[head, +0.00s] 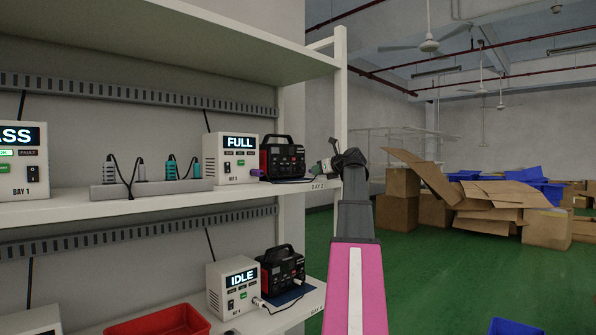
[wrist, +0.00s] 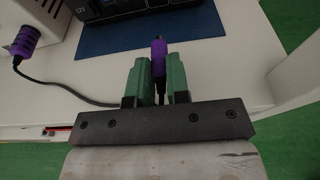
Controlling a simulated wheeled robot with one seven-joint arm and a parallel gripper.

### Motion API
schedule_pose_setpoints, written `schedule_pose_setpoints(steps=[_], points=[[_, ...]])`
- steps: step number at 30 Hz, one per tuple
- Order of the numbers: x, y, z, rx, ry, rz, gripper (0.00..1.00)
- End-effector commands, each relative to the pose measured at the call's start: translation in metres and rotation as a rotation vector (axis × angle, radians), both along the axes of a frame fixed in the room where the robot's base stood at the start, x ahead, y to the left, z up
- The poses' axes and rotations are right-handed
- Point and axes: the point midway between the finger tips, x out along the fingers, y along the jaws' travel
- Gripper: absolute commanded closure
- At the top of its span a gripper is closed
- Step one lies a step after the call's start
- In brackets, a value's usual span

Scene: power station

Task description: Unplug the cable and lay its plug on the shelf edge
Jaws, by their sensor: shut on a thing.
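My gripper (wrist: 160,75) is shut on a purple plug (wrist: 158,48), held between its two green fingers. In the wrist view the plug tip shows over the blue mat, apart from the black power station (wrist: 130,8). A dark cable (wrist: 60,90) runs from a second purple connector (wrist: 25,42) at the white charger towards my gripper. In the head view my gripper (head: 324,166) is at the right end of the upper shelf (head: 240,197), beside the red-and-black power station (head: 282,157); the held plug is hard to make out there. Whether the plug touches the shelf is unclear.
The white charger reading FULL (head: 230,158) stands left of the station. A power strip (head: 150,188) with several plugs lies further left. The lower shelf holds a charger reading IDLE (head: 234,285) and another station (head: 282,270). A shelf post (head: 340,90) is close to my gripper.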

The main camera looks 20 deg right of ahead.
Motion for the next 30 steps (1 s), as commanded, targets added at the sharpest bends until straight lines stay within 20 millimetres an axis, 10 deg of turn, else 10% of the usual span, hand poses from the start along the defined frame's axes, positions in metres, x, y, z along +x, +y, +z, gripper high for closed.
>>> schedule_pose_setpoints(steps=[30], points=[[0.0,0.0,-0.022,0.0,0.0,0.0,1.0]])
